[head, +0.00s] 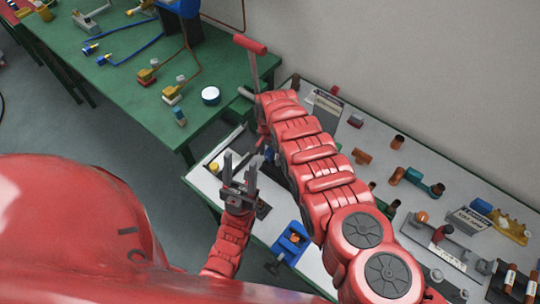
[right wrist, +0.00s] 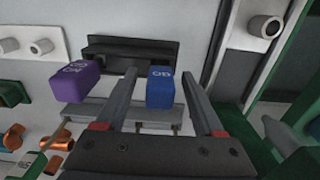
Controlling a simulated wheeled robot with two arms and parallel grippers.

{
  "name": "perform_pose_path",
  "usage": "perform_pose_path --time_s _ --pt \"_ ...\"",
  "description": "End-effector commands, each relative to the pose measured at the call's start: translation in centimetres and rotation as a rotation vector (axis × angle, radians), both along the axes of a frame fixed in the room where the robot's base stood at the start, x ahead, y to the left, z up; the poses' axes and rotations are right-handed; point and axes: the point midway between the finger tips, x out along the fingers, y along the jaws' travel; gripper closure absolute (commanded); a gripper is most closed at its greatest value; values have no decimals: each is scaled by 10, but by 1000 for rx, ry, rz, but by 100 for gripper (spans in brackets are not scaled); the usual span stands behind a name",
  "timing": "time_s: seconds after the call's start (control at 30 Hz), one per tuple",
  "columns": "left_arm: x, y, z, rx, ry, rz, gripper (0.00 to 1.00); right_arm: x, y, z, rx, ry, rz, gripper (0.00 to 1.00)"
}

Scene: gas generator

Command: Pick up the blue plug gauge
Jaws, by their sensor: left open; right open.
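The blue plug gauge (right wrist: 160,90) is a blue block with white marks in the right wrist view. It stands upright between the two fingers of my right gripper (right wrist: 158,72), which are open, with visible gaps on both sides. A purple block of like shape (right wrist: 77,82) stands to its left, outside the fingers. In the head view my right arm hides most of this spot; a small blue patch (head: 270,153) shows beside its wrist. My left gripper (head: 240,160) is open and empty over the near left end of the white table.
The white table (head: 375,135) carries several small fittings and a blue clamp-like fixture (head: 291,243). A yellow round part (head: 214,167) is near its left edge. A green table (head: 130,70) with cables is at the back left. A dark slotted block (right wrist: 130,52) lies behind the gauges.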

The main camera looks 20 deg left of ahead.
Motion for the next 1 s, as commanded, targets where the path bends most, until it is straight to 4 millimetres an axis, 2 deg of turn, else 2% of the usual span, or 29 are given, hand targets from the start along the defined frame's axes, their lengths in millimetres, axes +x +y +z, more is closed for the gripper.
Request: perform_pose_path --time_s 0.27,0.63,1.0 --pt "0 0 0 0 0 0 50 0 0 0 0 0 0 32" --pt "0 0 0 0 0 0 50 0 0 0 0 0 0 98" --pt "0 0 1 0 0 0 50 0 0 2 1 0 0 100"
